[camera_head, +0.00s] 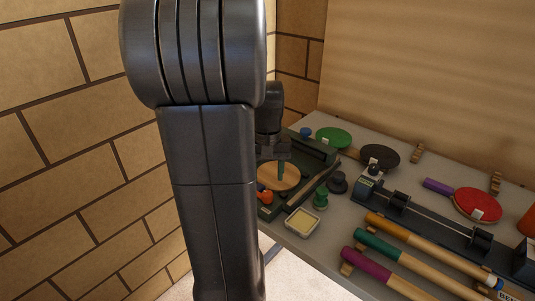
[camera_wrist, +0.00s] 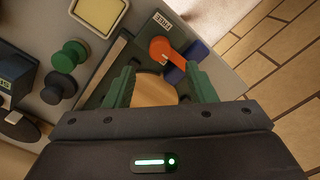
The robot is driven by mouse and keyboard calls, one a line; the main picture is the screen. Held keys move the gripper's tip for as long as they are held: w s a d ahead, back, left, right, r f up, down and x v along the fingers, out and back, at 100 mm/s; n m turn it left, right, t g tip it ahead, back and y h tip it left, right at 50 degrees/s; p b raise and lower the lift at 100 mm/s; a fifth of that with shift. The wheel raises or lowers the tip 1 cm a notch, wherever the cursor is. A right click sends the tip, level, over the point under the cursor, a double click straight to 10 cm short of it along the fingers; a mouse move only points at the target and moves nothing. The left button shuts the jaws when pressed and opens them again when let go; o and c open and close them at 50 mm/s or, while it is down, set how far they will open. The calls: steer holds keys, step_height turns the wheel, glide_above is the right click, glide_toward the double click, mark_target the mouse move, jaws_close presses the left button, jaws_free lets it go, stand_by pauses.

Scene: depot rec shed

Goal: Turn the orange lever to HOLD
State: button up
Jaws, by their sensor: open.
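The orange lever (camera_wrist: 163,47) sits on a dark board near the table corner in the wrist view, beside a blue part and a small label (camera_wrist: 162,20) whose text I cannot read for certain. In the head view the lever (camera_head: 265,196) shows at the board's near left edge. My gripper (camera_wrist: 160,77) is open and empty, its green fingers spread above a round wooden disc (camera_wrist: 154,91). The lever lies just beyond the fingertips, apart from them as far as I can see. In the head view my gripper (camera_head: 272,167) is partly hidden behind my arm. HOLD is not legible.
A green knob-like piece (camera_head: 320,197), a dark one (camera_head: 338,182) and a cream tray (camera_head: 302,221) stand right of the board. Paddles, including a red one (camera_head: 478,205), and several coloured-grip handles (camera_head: 385,248) lie further right. A brick wall (camera_head: 90,150) is at left.

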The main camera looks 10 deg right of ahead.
mark_target(268, 193)
step_height(268, 193, up, 7)
steer(key=shift+f, duration=0.1)
stand_by(0.4)
step_height(268, 193, down, 14)
steer(key=shift+r, duration=0.1)
stand_by(0.5)
